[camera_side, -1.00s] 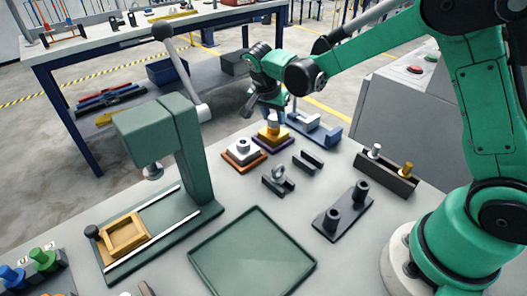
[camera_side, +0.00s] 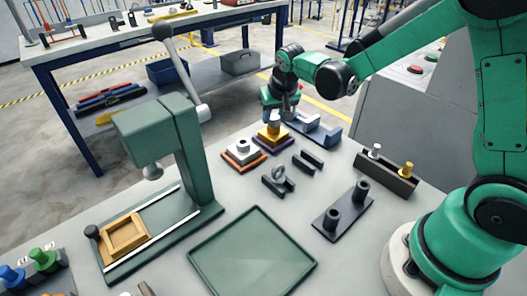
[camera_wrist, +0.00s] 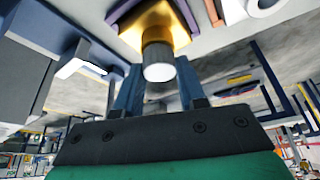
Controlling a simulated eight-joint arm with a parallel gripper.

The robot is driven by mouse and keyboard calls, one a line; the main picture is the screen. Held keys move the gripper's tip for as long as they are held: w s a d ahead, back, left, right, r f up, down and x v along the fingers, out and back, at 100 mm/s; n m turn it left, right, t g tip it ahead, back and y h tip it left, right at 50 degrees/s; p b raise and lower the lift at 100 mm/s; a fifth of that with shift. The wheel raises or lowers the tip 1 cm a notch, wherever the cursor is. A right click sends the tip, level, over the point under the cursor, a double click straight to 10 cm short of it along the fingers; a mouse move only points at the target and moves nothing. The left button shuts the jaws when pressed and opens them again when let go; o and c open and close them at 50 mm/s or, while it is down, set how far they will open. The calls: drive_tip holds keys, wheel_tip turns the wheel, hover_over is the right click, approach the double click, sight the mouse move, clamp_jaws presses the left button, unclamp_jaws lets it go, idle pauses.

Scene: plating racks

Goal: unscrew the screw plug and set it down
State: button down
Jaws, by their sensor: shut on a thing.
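The screw plug (camera_wrist: 159,70) has a pale round end and a knurled darker side. It stands at the gold block (camera_wrist: 178,24), which has a dark purple base and also shows in the side view (camera_side: 267,136). My gripper (camera_wrist: 159,82) is shut on the plug, with one blue finger on either side. In the side view my gripper (camera_side: 279,113) reaches down onto the plug from above. I cannot tell whether there is a gap between plug and block.
A pale block with a round top (camera_side: 242,149) on an orange base stands close on the left. A blue bracket (camera_side: 322,132) is close on the right. Dark rails (camera_side: 308,160) lie in front. The green tray (camera_side: 252,262) is empty. A green press (camera_side: 180,150) stands at the left.

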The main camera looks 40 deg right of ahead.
drive_tip(key=n+y, duration=0.1)
drive_tip(key=n, duration=0.3)
drive_tip(key=shift+d+n+y, duration=0.1)
drive_tip(key=shift+n+y, duration=0.2)
drive_tip(key=shift+y, duration=0.1)
drive_tip(key=n+y, duration=0.1)
drive_tip(key=n, duration=0.3)
drive_tip(key=shift+n+y, duration=0.3)
drive_tip(key=shift+y, duration=0.1)
drive_tip(key=shift+c, duration=2.1)
unclamp_jaws()
drive_tip(key=c, duration=0.3)
